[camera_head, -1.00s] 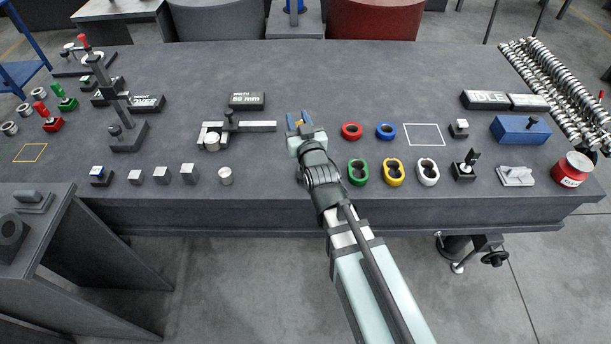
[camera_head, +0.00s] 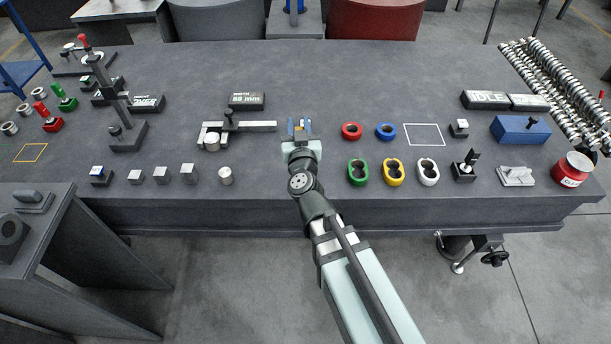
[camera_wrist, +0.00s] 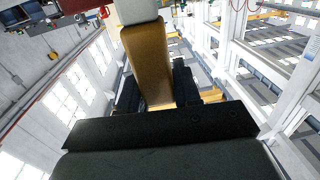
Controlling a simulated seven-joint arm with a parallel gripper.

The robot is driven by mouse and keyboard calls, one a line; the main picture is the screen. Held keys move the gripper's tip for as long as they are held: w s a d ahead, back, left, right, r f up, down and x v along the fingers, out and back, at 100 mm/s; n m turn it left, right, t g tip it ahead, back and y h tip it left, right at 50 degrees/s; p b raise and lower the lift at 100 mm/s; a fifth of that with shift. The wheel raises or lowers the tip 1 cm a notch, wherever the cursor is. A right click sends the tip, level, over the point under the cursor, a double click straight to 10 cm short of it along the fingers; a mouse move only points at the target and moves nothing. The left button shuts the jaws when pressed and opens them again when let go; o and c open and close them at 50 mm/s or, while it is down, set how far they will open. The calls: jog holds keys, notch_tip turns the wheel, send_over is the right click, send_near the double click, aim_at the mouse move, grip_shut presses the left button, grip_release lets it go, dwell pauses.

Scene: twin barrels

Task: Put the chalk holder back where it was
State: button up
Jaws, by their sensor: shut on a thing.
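My gripper (camera_head: 299,127) is over the middle of the bench, between the grey gauge with the sliding jaw and the red ring. It is shut on the chalk holder (camera_wrist: 148,60), which has a yellow-brown body and a pale grey-white end in the wrist view. In the head view only a small yellowish bit of it shows between the blue fingers. The wrist view looks out across the hall, with no bench top visible. Whether the gripper or holder touches the bench cannot be told.
The gauge (camera_head: 240,127) lies to the left of my gripper. A white outlined square (camera_head: 424,135) is empty. The bench's back middle (camera_head: 330,75) is clear.

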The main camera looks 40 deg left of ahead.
jog(key=shift+m+t+h, duration=0.5)
jog(key=shift+t, duration=0.1)
jog(key=shift+w+d+f, duration=0.2)
jog(key=shift+f, duration=1.45)
jog(key=shift+w+d+f, duration=0.2)
jog(key=shift+w+f, duration=0.05)
jog(key=shift+f, duration=1.4)
jog(key=shift+w+d+f, duration=0.2)
jog(key=shift+f, duration=1.45)
jog(key=shift+f, duration=0.15)
jog(key=o, duration=1.1)
jog(key=shift+c, duration=0.2)
jog(key=shift+r, duration=0.2)
jog(key=shift+v, duration=2.75)
